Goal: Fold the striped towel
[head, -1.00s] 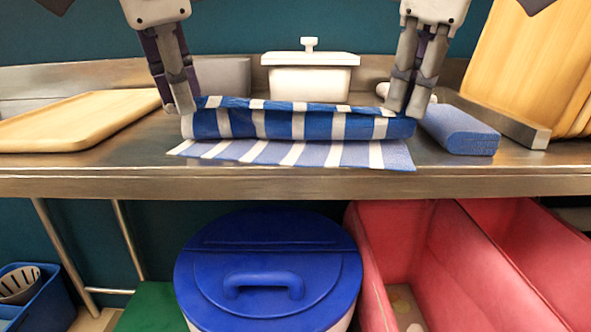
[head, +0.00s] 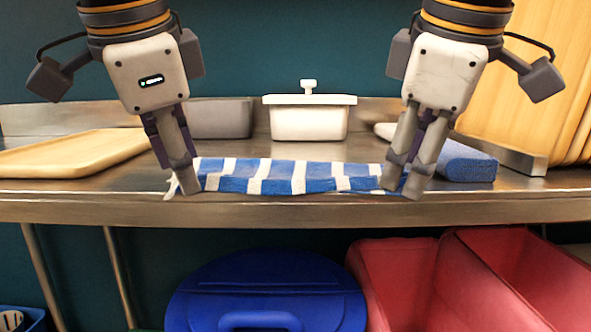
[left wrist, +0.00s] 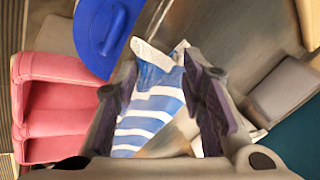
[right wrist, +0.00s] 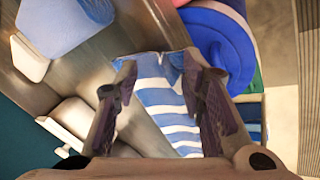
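The blue-and-white striped towel (head: 285,177) lies folded in a long, low strip along the front of the steel counter. It also shows in the left wrist view (left wrist: 150,110) and the right wrist view (right wrist: 165,100). My left gripper (head: 185,190) is at the towel's left end, pointing down, and a pale flap of cloth shows beside its tips. My right gripper (head: 405,193) is at the right end, by the front edge. In both wrist views the fingers stand apart with towel visible between them. The fingertips partly hide the towel's ends.
A wooden tray (head: 75,152) lies on the left. A white lidded container (head: 308,118) and a grey bin (head: 220,118) stand behind. A blue folded cloth (head: 466,161) lies right of the towel. Below are a blue-lidded bin (head: 265,285) and red bins (head: 400,280).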

